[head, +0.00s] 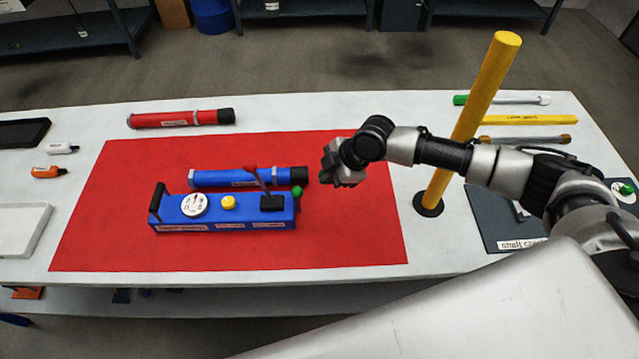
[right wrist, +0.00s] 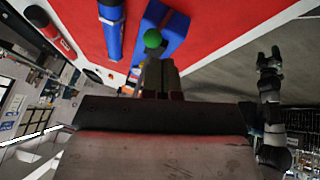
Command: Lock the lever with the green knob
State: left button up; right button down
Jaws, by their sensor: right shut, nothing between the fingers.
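The blue pump unit (head: 225,212) sits on the red mat (head: 130,247). It has a dial, a yellow button, a black handle and a red-knobbed lever (head: 252,172). The green knob (head: 297,190) is at its right end; its lever arm is mostly hidden. My right gripper (head: 336,172) is shut and empty, right of the green knob and apart from it. In the right wrist view the green knob (right wrist: 153,39) shows just beyond the shut fingertips (right wrist: 160,72). My left gripper (right wrist: 269,56) shows only in the right wrist view, seemingly open, far from the pump.
A blue tube (head: 235,177) lies behind the pump, and a red tube (head: 180,118) farther back. A tall yellow post (head: 465,125) stands right of the mat, behind my right forearm. The mat's front and left are clear.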

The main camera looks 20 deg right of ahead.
notch_tip(320, 180, up, 5)
jog(key=d+b, duration=0.1)
jog(key=d, duration=0.1)
jog(key=s+a+f+m+t+y+b, duration=0.25)
jog(key=s+a+f+m+b, duration=0.2)
jog(key=m, duration=0.65)
jog(key=s+d+f+m+t+b, duration=0.3)
jog(key=s+d+m+t, duration=0.25)
jog(key=m, duration=1.15)
pick_arm(q)
notch_tip(320, 180, down, 7)
jog(key=a+p, duration=0.1)
jog(key=shift+w+f+p, duration=0.15)
jog(key=shift+f+p, duration=0.05)
jog(key=shift+p, duration=0.2)
pick_arm(e)
jog(key=g, duration=0.1)
send_near(298, 201)
jog(key=w+a, duration=0.2)
jog(key=w, duration=0.1)
jog(key=w+a+f, duration=0.1)
jog(key=w, duration=0.1)
jog(key=shift+r, duration=0.1)
